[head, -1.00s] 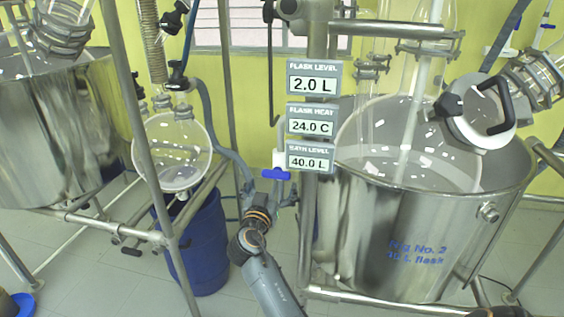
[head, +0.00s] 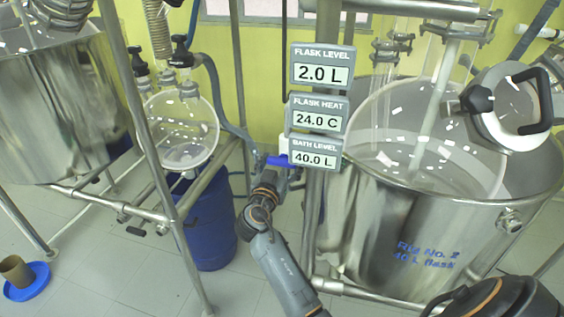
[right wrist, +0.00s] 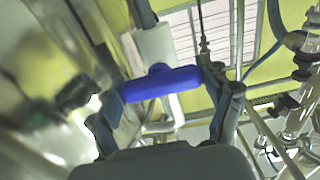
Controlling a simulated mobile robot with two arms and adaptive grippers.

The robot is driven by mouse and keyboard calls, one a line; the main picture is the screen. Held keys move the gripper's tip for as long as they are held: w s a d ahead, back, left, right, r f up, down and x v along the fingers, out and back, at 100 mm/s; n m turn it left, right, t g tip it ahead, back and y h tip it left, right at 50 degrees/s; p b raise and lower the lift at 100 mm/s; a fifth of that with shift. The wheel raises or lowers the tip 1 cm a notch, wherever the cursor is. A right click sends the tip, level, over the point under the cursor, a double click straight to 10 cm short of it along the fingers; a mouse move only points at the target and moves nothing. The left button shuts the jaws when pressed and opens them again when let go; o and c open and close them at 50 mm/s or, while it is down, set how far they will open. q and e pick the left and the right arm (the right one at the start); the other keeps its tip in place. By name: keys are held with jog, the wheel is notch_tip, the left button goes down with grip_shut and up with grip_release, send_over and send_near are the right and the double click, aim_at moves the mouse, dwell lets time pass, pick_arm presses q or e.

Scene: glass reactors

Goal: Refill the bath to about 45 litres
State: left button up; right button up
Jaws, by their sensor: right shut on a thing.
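The bath is the steel tub (head: 350,235) marked "Rig No. 2" at the right, with a glass vessel standing in it. The bath level display (head: 315,154) reads 40.0 L. A blue valve handle (head: 279,160) sits on a white pipe left of the steel post. My right gripper (head: 283,178) is at the handle from below. In the right wrist view the blue handle (right wrist: 160,84) lies crosswise between the fingers of my right gripper (right wrist: 168,92), which is shut on it. My left gripper is not in view.
Above the bath display are the flask level display (head: 322,69), 2.0 L, and the flask heat display (head: 318,115), 24.0 C. A round lid with a black handle (head: 535,100) is above the bath's right side. A blue drum (head: 210,225) and steel frame poles stand at the left.

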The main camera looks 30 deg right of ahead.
jog(key=shift+c, duration=1.3)
jog(key=n+b, duration=0.1)
jog(key=n, duration=0.3)
jog(key=shift+r+n, duration=0.1)
jog(key=shift+n, duration=0.2)
jog(key=n, duration=0.3)
jog(key=shift+r+n, duration=0.1)
jog(key=shift+n, duration=0.2)
jog(key=shift+n+p, duration=0.3)
jog(key=shift+n, duration=1.6)
